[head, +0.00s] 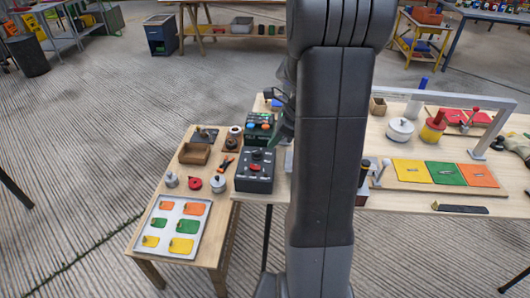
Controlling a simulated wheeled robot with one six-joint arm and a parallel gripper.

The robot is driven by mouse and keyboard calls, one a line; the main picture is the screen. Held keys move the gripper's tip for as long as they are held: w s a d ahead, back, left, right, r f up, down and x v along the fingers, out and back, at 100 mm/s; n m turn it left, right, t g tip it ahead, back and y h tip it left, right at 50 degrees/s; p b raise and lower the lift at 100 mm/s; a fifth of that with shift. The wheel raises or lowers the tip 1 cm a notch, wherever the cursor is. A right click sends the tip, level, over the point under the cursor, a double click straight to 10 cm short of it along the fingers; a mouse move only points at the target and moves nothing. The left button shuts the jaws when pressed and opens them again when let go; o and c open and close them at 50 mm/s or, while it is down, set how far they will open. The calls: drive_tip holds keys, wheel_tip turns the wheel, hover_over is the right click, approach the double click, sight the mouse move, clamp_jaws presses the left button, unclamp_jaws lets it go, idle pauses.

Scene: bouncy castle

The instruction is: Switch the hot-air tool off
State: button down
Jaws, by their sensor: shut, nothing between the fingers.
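A black control box (254,172) with a red switch (254,168) and a small dark knob on its top stands at the right edge of the low wooden table. Behind it is a dark green box (262,128) with blue and orange controls. I cannot tell for certain which of these belongs to the hot-air tool. My gripper (277,141) shows partly at the left of my arm, its dark tip pointing down, shut and empty. In the picture the tip lies just above the black box's back edge; whether it touches is unclear. My arm hides much of the bench behind it.
The bench (405,200) at right holds coloured plates (446,173), a white pot (400,130) and a grey frame (492,134).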

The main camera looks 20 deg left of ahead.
sight(255, 167)
drive_tip(key=v, duration=0.3)
drive_tip(key=shift+d+r, duration=0.2)
drive_tip(key=shift+r, duration=0.15)
drive_tip(key=shift+r+p, duration=0.1)
drive_tip(key=shift+p, duration=0.2)
drive_tip(key=shift+w+a+y+p, duration=0.1)
drive_tip(key=shift+a+y+p, duration=0.2)
drive_tip(key=shift+p, duration=0.35)
drive_tip(key=x, duration=1.4)
drive_tip(key=shift+r, duration=0.1)
